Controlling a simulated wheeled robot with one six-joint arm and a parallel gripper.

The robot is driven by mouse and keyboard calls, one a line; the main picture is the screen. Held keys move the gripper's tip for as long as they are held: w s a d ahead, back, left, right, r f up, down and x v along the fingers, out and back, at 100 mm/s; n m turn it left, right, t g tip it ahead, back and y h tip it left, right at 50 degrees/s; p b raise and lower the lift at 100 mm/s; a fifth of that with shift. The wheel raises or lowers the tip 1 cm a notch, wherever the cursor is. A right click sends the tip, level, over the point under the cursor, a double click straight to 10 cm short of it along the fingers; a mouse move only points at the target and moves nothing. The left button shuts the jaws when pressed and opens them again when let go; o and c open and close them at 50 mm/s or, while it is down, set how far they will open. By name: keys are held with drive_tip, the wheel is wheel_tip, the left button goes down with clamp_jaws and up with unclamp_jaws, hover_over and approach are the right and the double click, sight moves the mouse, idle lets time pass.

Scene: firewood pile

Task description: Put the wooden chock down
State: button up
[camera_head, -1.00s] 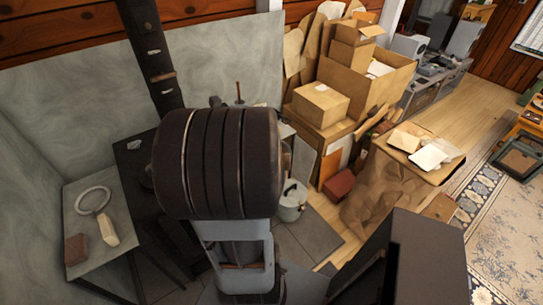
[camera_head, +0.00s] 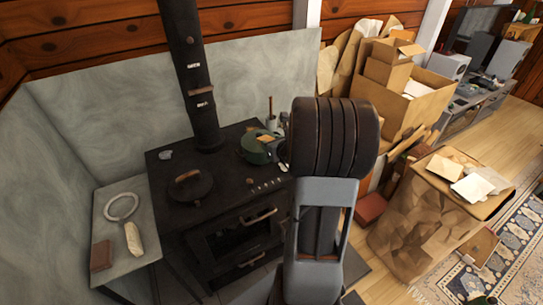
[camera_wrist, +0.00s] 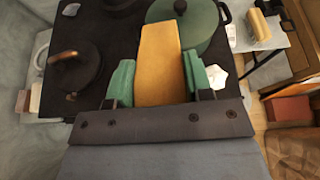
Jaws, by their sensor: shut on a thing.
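The wooden chock (camera_wrist: 160,62) is a tan, wedge-like block held between the green pads of my gripper (camera_wrist: 158,80) in the wrist view. My gripper is shut on it, over the black stove top (camera_wrist: 110,32). In that view the chock overlaps the edge of a green lidded pot (camera_wrist: 203,28); I cannot tell whether they touch. In the head view the pot (camera_head: 256,150) stands on the stove (camera_head: 215,165), and my arm hides the gripper or most of it.
A dark lidded pan (camera_head: 189,186) sits on the stove's left part. A side shelf (camera_head: 110,205) at left holds a ring (camera_head: 122,206), a pale piece (camera_head: 133,238) and a brown block (camera_head: 101,255). Cardboard boxes (camera_head: 412,100) stand right. Bare stove top shows between pan and pot.

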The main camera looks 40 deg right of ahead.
drive_tip(key=w+f, duration=0.2)
drive_tip(key=f, duration=0.1)
drive_tip(key=shift+w+f, duration=0.2)
drive_tip(key=shift+w, duration=0.2)
drive_tip(key=f, duration=0.3)
drive_tip(key=shift+w+f, duration=0.25)
drive_tip(key=shift+f+b, duration=0.6)
drive_tip(key=shift+f, duration=0.05)
drive_tip(key=o, duration=0.9)
drive_tip(key=shift+o, duration=0.2)
drive_tip(key=shift+r, duration=0.1)
